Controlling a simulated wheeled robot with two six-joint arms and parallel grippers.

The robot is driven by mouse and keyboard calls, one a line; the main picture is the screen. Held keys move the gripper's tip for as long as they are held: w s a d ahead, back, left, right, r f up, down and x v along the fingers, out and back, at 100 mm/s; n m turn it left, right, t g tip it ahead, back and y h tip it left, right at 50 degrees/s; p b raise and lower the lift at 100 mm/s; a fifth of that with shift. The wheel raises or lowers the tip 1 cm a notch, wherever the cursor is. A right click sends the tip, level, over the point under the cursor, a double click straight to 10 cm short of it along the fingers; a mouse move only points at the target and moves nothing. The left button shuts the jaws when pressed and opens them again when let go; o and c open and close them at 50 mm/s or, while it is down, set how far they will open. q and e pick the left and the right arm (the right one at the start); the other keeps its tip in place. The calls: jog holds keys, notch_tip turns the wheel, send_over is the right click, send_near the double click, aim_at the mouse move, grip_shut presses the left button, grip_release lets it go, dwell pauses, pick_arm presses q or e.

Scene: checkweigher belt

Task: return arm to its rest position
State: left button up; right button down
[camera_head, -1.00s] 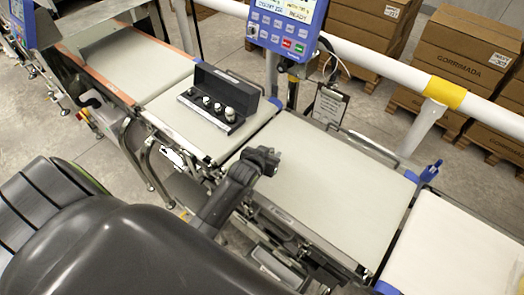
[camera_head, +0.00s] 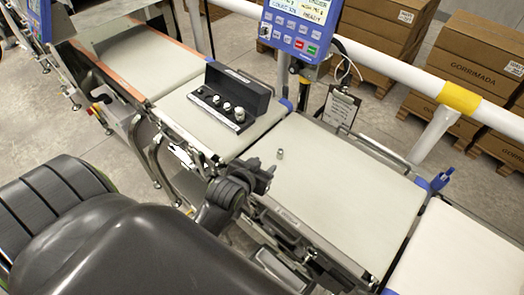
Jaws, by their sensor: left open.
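My left gripper (camera_head: 264,174) is open and empty at the left near edge of the middle belt. Its dark arm comes up from the lower left and is folded close to my body. A small metal weight (camera_head: 280,154) stands upright on the middle belt (camera_head: 345,195), just beyond the gripper and apart from it. My right gripper is not in the picture.
A black case (camera_head: 240,92) with several metal weights sits on the belt section to the left. A blue control panel (camera_head: 300,25) stands behind the belts. A white and yellow rail (camera_head: 460,99) runs behind, with cardboard boxes (camera_head: 474,55) beyond.

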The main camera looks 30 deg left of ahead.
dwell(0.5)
pick_arm(q)
jog(key=s+a+g, duration=0.2)
jog(key=s+g, duration=0.2)
jog(key=s, duration=0.7)
jog(key=s+a+g, duration=0.2)
jog(key=s+g, duration=0.2)
jog(key=s, duration=0.7)
notch_tip(320, 180, down, 29)
jog(key=a+g+b, duration=0.1)
jog(key=b, duration=0.2)
jog(key=s+d+f+g+b, duration=0.1)
jog(key=s+f+b, duration=0.1)
jog(key=s+f, duration=1.2)
jog(key=shift+s+f, duration=0.3)
jog(key=shift+f, duration=1.5)
dwell(0.6)
